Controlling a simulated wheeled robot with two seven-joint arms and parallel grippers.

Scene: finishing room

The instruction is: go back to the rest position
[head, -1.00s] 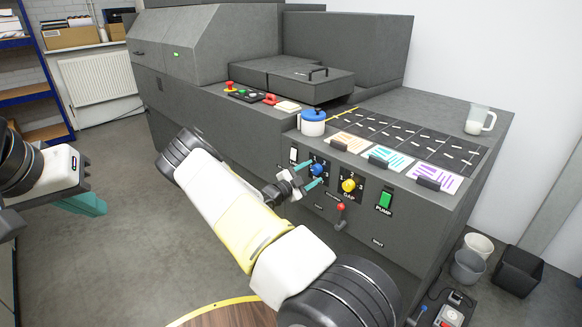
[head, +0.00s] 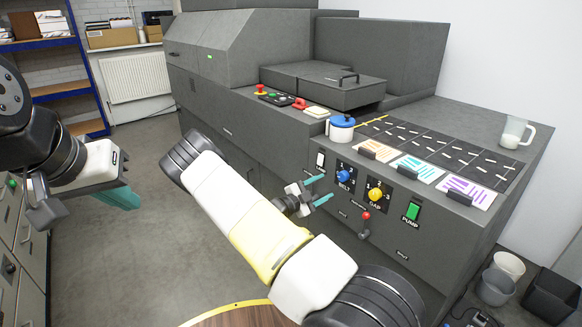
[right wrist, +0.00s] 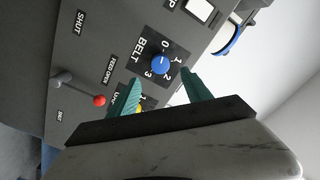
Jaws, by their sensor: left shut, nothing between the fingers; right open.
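My right gripper (head: 321,190) is open and empty in front of the machine's panel, its teal fingers apart. The blue BELT knob (head: 342,176) is just beyond the fingertips, with a visible gap. In the right wrist view the blue knob (right wrist: 160,64) shows between and beyond the open fingers (right wrist: 161,80), its white mark near the 1 to 2 side of the dial. My left gripper (head: 124,197) hangs at the left above the floor, its teal fingers together and nothing between them. My right arm covers part of the machine's lower front.
The yellow GAP knob (head: 376,195), a red-tipped lever (head: 366,216) and the green PUMP switch (head: 413,211) sit close to my right gripper. A blue-lidded pot (head: 341,130) and a clear jug (head: 516,133) stand on the machine. A round wooden table edge (head: 235,312) lies below. Grey drawers (head: 30,240) stand at left.

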